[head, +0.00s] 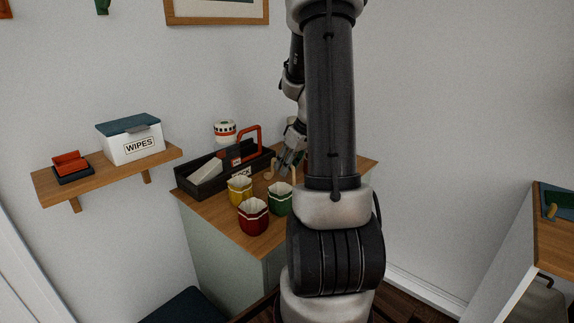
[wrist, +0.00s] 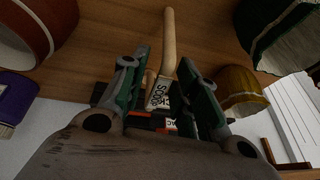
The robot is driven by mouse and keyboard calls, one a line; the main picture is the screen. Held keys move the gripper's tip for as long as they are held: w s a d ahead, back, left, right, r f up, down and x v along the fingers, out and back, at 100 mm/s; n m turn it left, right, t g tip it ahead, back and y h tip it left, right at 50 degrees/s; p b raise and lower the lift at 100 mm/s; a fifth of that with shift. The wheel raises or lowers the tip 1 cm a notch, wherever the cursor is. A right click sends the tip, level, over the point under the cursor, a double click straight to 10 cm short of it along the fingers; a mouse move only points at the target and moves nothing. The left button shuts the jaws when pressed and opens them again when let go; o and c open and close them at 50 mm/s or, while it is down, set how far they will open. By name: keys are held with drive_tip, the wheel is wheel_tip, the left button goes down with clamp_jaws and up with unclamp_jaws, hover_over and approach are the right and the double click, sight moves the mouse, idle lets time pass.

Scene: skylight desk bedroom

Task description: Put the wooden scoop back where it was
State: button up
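The wooden scoop shows in the wrist view as a pale rounded handle (wrist: 168,42) over the wooden top. A small upside-down label (wrist: 159,95), hard to read, sits at its lower end, between my fingers. My gripper (wrist: 163,75) has its two green-padded fingers apart, one on each side of the handle's lower end, with gaps visible. In the head view my gripper (head: 290,163) is low over the cabinet top, behind the green cup (head: 280,199). A pale wooden piece (head: 269,171) shows beside it there. The scoop's bowl cannot be made out.
Yellow (head: 239,189) and red (head: 253,216) cups stand close in front on the cabinet top (head: 222,213). A wall shelf (head: 100,179) holds a wipes box (head: 131,145).

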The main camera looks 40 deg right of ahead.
drive_tip(key=shift+r, duration=0.1)
drive_tip(key=shift+d+r, duration=0.1)
drive_tip(key=shift+r, duration=0.25)
drive_tip(key=v, duration=1.1)
drive_tip(key=s+a+r, duration=0.2)
drive_tip(key=a, duration=0.3)
drive_tip(key=s+a+r, duration=0.2)
drive_tip(key=a+r, duration=0.1)
drive_tip(key=a, duration=0.3)
drive_tip(key=s+a+m+h, duration=0.1)
drive_tip(key=s+a, duration=0.7)
drive_tip(key=s, duration=0.2)
drive_tip(key=shift+s+a+r+h, duration=0.3)
drive_tip(key=shift+s+a+r, duration=0.05)
drive_tip(key=shift+a, duration=0.05)
